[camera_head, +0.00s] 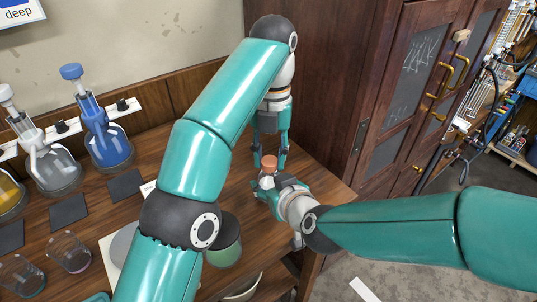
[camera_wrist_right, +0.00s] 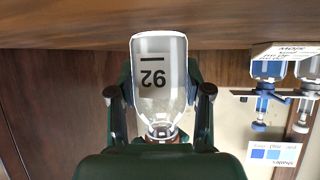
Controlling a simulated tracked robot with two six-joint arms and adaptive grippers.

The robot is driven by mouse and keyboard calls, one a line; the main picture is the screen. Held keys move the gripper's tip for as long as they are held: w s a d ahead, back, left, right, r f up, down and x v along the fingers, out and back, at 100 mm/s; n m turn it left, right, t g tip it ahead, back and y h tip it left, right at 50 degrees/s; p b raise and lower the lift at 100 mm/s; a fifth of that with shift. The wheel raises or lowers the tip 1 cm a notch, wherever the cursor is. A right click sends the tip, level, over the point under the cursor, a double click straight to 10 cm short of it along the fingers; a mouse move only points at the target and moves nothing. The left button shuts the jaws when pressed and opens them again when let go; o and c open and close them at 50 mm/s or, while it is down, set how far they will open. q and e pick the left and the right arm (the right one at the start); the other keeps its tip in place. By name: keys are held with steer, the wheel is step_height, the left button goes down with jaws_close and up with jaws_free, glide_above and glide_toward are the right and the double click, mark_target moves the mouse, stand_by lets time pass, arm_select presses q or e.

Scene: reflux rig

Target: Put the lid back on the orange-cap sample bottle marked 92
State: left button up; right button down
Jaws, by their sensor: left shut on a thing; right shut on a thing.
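The clear sample bottle (camera_wrist_right: 157,80) shows upside down in the right wrist view, with a black 92 on its pale label. My right gripper (camera_wrist_right: 160,95) is shut around its body, one finger on each side. The orange lid (camera_head: 269,162) shows at the top of the bottle in the head view; its edge shows at the neck in the right wrist view (camera_wrist_right: 162,134). My left gripper (camera_head: 270,155) points down from above, its fingers on either side of the lid, shut on it. Whether the lid sits fully on the neck cannot be told. My right gripper (camera_head: 272,185) mostly hides the bottle in the head view.
Stoppered flasks, one blue (camera_head: 107,145), and empty glasses (camera_head: 70,252) stand at left. A dark wooden cabinet (camera_head: 325,80) rises close behind my grippers. The bench's right edge is near.

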arm_select(q)
steer(key=shift+s, duration=0.1)
steer(key=o, duration=1.3)
arm_select(e)
steer(key=shift+c, duration=2.1)
jaws_free()
steer(key=shift+w, duration=0.1)
steer(key=v, duration=1.2)
steer(key=shift+f, duration=0.1)
